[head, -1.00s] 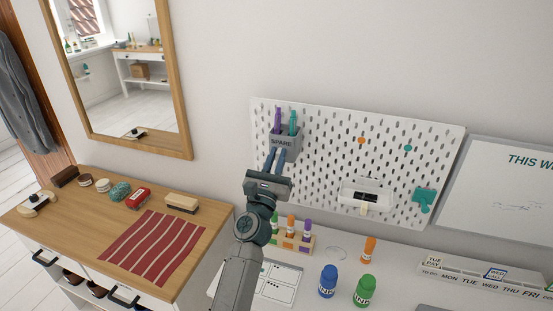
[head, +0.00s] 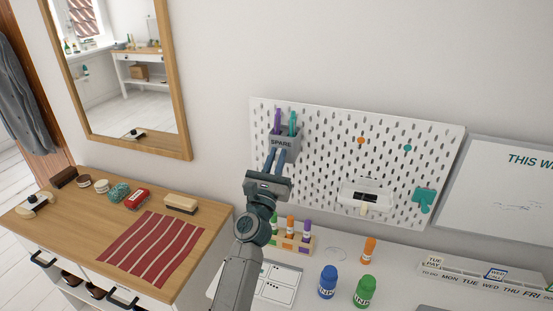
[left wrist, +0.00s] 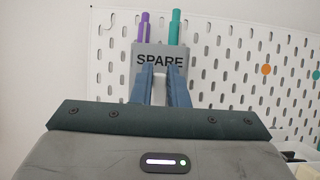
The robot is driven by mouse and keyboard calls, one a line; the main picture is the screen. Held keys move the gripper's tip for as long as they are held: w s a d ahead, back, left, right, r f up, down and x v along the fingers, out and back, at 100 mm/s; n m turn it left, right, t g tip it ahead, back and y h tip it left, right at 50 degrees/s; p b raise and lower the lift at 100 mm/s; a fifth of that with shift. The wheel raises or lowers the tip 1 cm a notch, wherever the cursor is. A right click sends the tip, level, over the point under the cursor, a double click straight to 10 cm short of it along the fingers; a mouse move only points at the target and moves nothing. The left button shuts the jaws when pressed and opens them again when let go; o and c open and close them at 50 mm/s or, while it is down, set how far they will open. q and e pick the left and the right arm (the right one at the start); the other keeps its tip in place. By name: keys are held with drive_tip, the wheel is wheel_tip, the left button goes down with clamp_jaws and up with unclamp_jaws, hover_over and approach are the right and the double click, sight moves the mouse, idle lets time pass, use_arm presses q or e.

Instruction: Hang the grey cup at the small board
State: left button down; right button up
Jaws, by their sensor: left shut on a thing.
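The grey cup (head: 284,143), marked SPARE, holds a purple pen and a teal pen. It is upright against the left part of the white pegboard (head: 330,150); I cannot tell whether it hangs on the board. My left gripper (head: 276,160) is shut on the cup's lower front from below. In the left wrist view the cup (left wrist: 160,59) is between the two blue-grey fingers (left wrist: 161,82), which cover its lower part. The cup's back is hidden. My right gripper is not in view.
A clear-lidded box (head: 365,195) and a teal holder (head: 423,200) are on the board's lower right. Below, the desk has a marker rack (head: 292,242), a blue bottle (head: 328,281) and a green bottle (head: 365,291). A wooden dresser (head: 90,225) stands left.

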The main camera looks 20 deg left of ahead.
use_arm(q)
drive_tip(key=shift+f+b, duration=0.3)
drive_tip(key=shift+b, duration=0.1)
idle(1.0)
drive_tip(key=c, duration=1.3)
unclamp_jaws()
drive_tip(key=shift+c, duration=0.2)
drive_tip(key=b+v, duration=0.3)
drive_tip(key=v, duration=0.8)
